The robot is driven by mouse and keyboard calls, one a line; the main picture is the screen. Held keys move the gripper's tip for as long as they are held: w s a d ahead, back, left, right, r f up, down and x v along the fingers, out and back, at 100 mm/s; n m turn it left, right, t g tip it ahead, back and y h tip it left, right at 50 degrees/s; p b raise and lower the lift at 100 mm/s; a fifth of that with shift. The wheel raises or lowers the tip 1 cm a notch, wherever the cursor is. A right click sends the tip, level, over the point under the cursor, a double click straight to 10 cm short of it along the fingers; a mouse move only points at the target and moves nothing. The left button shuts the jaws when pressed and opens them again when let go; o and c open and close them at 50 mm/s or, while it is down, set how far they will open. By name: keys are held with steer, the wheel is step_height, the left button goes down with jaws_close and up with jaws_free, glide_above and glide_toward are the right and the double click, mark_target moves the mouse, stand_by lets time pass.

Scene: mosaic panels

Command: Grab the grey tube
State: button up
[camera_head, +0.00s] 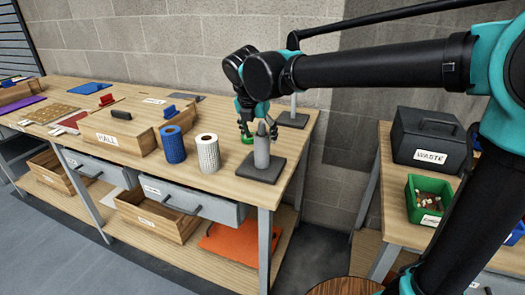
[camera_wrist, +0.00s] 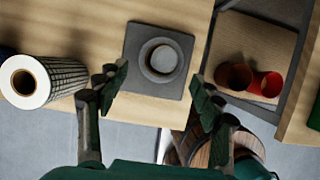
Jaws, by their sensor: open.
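The grey tube (camera_head: 261,152) stands upright on a dark square base (camera_head: 257,170) near the right end of the long wooden bench. In the wrist view the tube (camera_wrist: 162,60) is seen from above as a grey ring on its square plate (camera_wrist: 133,60). My gripper (camera_head: 256,125) is open, close above the tube's top. In the wrist view its fingers (camera_wrist: 160,82) are spread to the left and right, with the tube a little beyond and between the tips. I cannot tell whether a finger touches it.
A white gridded roll (camera_head: 207,153) and a blue roll (camera_head: 172,145) stand left of the tube. Another dark base (camera_head: 292,119) is behind it. A side table on the right holds a WASTE box (camera_head: 428,138) and a green bin (camera_head: 428,187). The bench's right edge is close.

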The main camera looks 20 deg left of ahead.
mark_target(262, 147)
steer(key=shift+x, duration=3.45)
steer(key=shift+a, duration=0.15)
steer(key=c, duration=1.3)
